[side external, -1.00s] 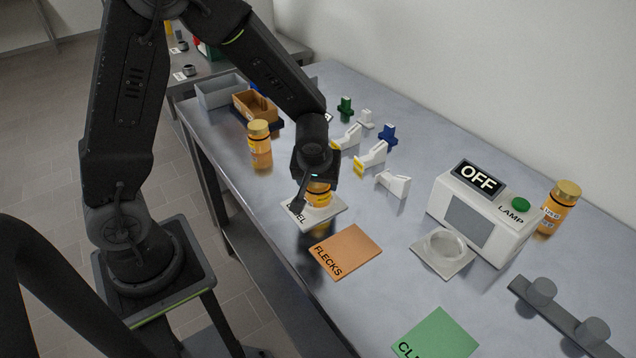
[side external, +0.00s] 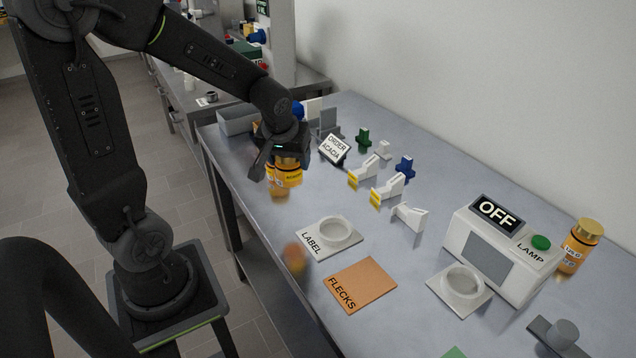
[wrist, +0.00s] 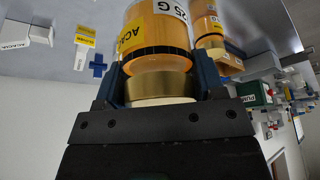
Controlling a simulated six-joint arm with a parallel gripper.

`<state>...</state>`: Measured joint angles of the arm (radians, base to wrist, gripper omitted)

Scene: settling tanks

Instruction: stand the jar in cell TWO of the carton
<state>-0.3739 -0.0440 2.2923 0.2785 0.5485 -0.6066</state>
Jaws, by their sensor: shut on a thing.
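My gripper (side external: 280,150) is shut on the gold lid of an amber jar (side external: 289,174) and holds it above the table, clear of the LABEL stand. In the wrist view the lid lies between the fingers (wrist: 160,82), and the jar (wrist: 155,35) shows a yellow label and "25 G". A second amber jar (side external: 271,182) stands close behind the held one, partly covered by it. It also shows in the wrist view (wrist: 205,25), right of the held jar. I cannot see whether the two touch.
The LABEL stand (side external: 313,248) is empty. The FLECKS mat (side external: 360,286), an empty round dish stand (side external: 443,287) and the lamp box (side external: 463,251) reading OFF lie nearer. An ORDER ACACIA sign (side external: 335,149) and a grey bin (side external: 237,120) stand farther back. Another jar (side external: 580,246) is at right.

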